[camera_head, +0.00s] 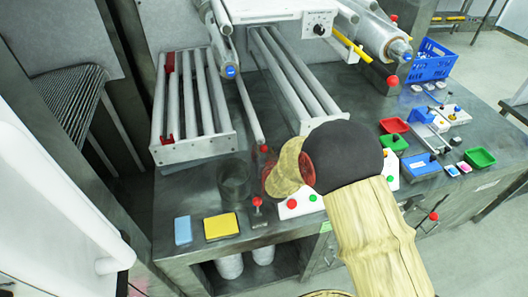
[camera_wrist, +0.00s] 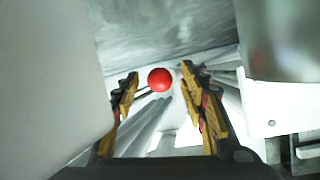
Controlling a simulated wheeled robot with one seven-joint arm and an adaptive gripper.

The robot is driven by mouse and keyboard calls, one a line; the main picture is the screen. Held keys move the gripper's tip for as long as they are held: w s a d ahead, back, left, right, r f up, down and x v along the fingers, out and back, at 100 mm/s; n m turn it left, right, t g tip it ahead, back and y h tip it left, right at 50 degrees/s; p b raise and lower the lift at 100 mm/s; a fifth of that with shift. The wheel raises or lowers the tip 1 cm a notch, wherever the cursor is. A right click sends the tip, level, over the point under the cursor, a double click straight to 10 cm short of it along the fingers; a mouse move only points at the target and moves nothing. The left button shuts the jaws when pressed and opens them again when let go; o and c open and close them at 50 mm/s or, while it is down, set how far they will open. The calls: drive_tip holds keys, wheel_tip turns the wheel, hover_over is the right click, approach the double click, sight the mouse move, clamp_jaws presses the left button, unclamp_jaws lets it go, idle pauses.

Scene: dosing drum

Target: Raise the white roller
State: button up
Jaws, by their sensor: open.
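A long pale roller (camera_head: 247,105) slants down toward the front in the head view, with a red ball knob (camera_head: 264,149) at its lower end. I cannot tell for certain that this is the white roller of the task. In the wrist view a red ball (camera_wrist: 160,79) shows between the two fingers of my gripper (camera_wrist: 157,84), seemingly just beyond their tips. The fingers are apart and hold nothing. In the head view my dark wrist and sleeved arm hide most of the gripper. Pale bars show behind the ball in the wrist view.
A roller bed (camera_head: 194,148) with red guides stands left. Front left are a dark cup (camera_head: 234,180), a blue block (camera_head: 183,230) and a yellow pad (camera_head: 221,226). Red trays (camera_head: 394,125), green trays (camera_head: 479,157) and a blue crate (camera_head: 431,62) stand right.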

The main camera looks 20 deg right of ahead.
drive_tip(key=shift+w+f, duration=0.1)
drive_tip(key=shift+w, duration=0.15)
drive_tip(key=shift+c, duration=0.7)
clamp_jaws()
